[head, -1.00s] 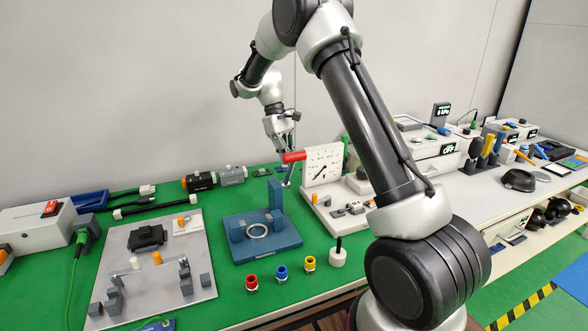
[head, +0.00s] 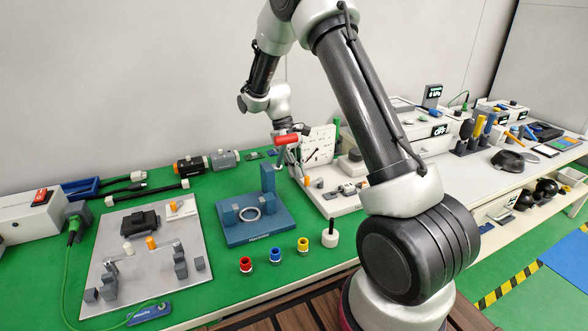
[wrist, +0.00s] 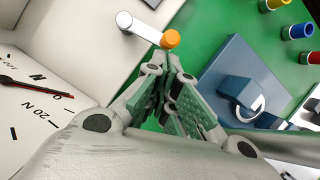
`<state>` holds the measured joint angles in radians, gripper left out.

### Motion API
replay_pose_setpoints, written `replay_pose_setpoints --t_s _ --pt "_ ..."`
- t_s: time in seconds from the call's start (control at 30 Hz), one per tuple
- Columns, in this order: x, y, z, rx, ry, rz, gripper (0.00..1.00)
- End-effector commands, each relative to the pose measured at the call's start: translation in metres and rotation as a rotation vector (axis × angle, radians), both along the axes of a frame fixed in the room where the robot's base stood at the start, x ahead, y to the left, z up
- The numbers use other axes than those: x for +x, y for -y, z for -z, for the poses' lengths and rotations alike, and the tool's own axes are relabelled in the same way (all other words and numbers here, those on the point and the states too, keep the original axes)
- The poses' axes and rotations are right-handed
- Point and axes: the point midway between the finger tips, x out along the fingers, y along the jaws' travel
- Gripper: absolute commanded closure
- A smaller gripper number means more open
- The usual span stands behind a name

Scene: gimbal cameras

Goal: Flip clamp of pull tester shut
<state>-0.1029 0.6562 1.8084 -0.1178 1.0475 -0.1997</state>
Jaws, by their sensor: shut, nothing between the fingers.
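A small orange knob (head: 307,181) stands at the base's left end. In the wrist view, the orange knob (wrist: 170,39) tops a pale lever (wrist: 142,29) angled across the base. My gripper (wrist: 172,62) is shut and empty, its fingertips just short of the knob; contact cannot be told. The clamp's jaws are not clear.
Red, blue and yellow ringed pieces (head: 275,255) and a white holder (head: 331,235) stand nearer. A grey plate (head: 112,262) lies left. Bare green mat separates them.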

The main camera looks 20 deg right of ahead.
Motion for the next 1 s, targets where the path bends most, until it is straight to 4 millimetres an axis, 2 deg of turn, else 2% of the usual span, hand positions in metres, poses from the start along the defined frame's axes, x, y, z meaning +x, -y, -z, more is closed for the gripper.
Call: replay_pose_setpoints --t_s 0.27,0.53,1.0 --pt "-0.009 -0.004 -0.001 0.000 0.001 0.000 1.00" --pt "-0.009 -0.004 0.000 0.000 0.001 0.001 1.00" --pt "0.005 0.003 0.000 0.000 0.000 0.001 1.00"
